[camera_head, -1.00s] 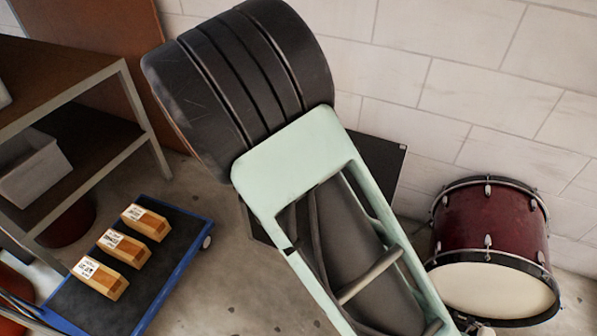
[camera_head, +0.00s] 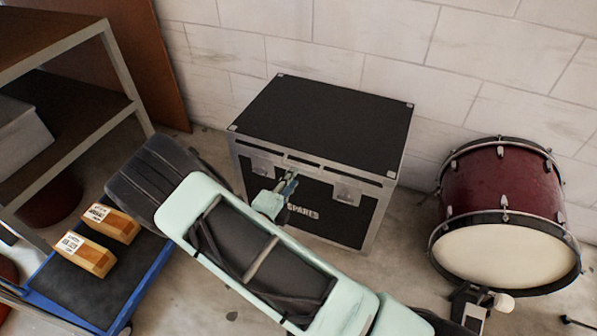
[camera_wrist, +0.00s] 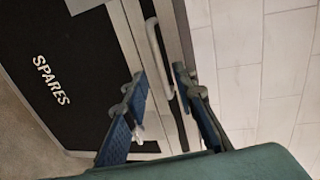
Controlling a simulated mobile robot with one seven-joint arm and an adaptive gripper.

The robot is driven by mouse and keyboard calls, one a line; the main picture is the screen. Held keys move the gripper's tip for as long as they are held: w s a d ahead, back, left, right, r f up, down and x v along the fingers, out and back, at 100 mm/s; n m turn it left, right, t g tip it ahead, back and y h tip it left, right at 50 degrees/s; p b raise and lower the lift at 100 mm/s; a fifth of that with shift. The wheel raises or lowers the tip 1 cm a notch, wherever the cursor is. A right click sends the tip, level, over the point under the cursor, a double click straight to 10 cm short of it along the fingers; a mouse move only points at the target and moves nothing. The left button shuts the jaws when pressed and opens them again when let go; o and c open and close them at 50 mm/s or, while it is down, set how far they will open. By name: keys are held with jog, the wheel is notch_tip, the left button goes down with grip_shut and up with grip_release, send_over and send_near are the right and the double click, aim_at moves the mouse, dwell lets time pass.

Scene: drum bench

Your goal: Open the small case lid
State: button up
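The black case (camera_head: 325,125) with silver edges stands on the floor against the wall, and its lid is shut. Its front bears the word SPARES, which also shows in the wrist view on the case front (camera_wrist: 50,80). A silver bar handle (camera_wrist: 157,50) runs along the lid's front edge in the wrist view. My gripper (camera_head: 289,180) is at the middle of the case front, just below the lid edge. In the wrist view my gripper (camera_wrist: 160,76) is open, its blue fingers on either side of the handle's near end. I cannot tell whether they touch it.
A red drum (camera_head: 505,200) with a pedal stands to the right. The white wall (camera_head: 420,50) is close behind the case.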

jog(key=b+x, duration=0.1)
jog(key=x, duration=0.5)
jog(key=shift+w+d, duration=0.1)
jog(key=shift+w, duration=0.1)
grip_shut()
